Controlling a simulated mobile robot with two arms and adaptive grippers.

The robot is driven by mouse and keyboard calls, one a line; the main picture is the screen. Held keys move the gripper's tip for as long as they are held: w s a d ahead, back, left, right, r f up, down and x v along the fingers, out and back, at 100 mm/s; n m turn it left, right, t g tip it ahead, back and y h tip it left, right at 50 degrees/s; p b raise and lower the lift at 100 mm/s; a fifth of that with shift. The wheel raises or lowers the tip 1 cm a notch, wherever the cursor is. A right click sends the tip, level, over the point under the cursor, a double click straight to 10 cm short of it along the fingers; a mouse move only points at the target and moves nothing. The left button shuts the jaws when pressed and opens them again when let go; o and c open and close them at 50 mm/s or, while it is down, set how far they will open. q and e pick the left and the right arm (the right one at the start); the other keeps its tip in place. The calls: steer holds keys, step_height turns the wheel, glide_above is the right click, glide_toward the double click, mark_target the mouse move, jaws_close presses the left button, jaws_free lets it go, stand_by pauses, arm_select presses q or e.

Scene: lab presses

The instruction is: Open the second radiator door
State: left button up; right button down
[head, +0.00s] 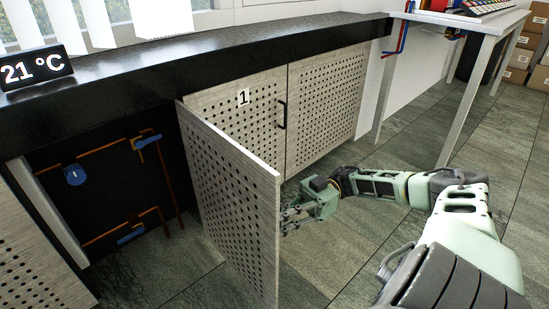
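A light perforated door (232,200) stands swung out from the cabinet, its free edge toward me. It bears no readable label on the side I see. Behind it is a closed perforated door marked 1 (225,100), with a black handle (282,115) at its right edge. Another closed perforated door (328,100) is to the right. My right gripper (292,215) is low, just right of the open door's free edge. Its fingers are small and partly overlapped by the door, so I cannot tell their opening or any contact. My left gripper is not in view.
The open bay (110,195) shows copper pipes and blue valves (74,175). A black countertop (200,55) runs above, with a 21 °C display (36,68). A white table (465,22) and cardboard boxes (518,60) stand at right. The tiled floor (330,255) before the doors is clear.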

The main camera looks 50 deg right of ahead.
steer(key=shift+d+f, duration=0.1)
steer(key=shift+d, duration=0.05)
steer(key=c, duration=2.1)
jaws_free()
steer(key=shift+s+d, duration=0.25)
steer(key=shift+d, duration=1)
steer(key=shift+s+d, duration=0.2)
steer(key=shift+d, duration=1)
steer(key=shift+s+d, duration=0.25)
steer(key=shift+d, duration=1)
